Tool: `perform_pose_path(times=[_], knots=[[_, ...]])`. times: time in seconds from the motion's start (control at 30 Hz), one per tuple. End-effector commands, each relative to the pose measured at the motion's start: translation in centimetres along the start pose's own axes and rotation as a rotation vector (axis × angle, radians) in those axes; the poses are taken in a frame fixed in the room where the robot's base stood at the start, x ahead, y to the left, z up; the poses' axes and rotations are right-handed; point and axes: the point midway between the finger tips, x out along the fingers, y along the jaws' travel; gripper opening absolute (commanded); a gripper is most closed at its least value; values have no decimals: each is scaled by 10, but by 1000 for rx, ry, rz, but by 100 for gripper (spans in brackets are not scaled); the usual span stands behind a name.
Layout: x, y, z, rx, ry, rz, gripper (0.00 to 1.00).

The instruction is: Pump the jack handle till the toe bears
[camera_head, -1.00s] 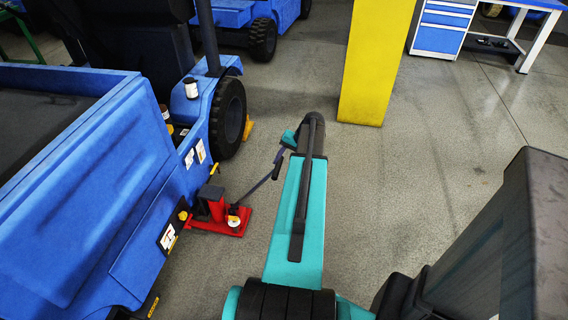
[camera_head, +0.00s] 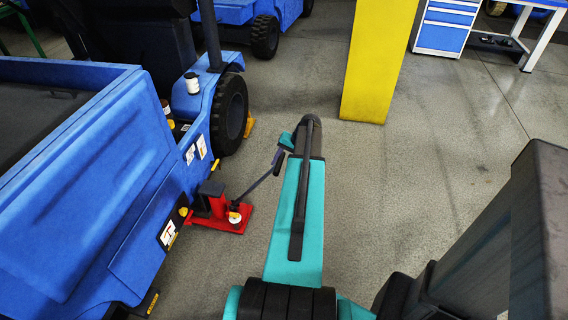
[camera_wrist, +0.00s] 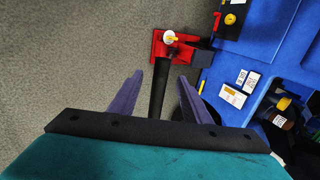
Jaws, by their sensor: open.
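The red jack (camera_head: 218,218) stands on the floor against the side of the blue vehicle (camera_head: 90,190). Its dark handle (camera_head: 256,188) slopes up and to the right from the base towards my gripper (camera_head: 278,158). In the wrist view the handle (camera_wrist: 159,88) runs between the two purple fingers of my gripper (camera_wrist: 160,90), which are open with a gap on each side. The red jack base (camera_wrist: 163,48) with a white and yellow knob shows beyond the fingertips. The jack's toe is hard to make out at the vehicle's lower edge, so I cannot tell whether it bears.
A black tyre (camera_head: 230,113) with a yellow chock (camera_head: 249,125) stands behind the jack. A yellow pillar (camera_head: 375,62) rises beyond my arm. A blue drawer cabinet (camera_head: 447,26) and a workbench are at the far right. Open grey floor lies right of the jack.

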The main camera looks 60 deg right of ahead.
Motion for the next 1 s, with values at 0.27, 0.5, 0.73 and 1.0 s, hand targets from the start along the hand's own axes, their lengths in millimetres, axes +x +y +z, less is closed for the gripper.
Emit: perform_pose_path(times=[0.27,0.5,0.73,1.0], knots=[[24,0,0,0,-1,0,44],[41,0,0,0,-1,0,44],[50,0,0,1,0,0,44],[50,0,0,0,0,0,44]])
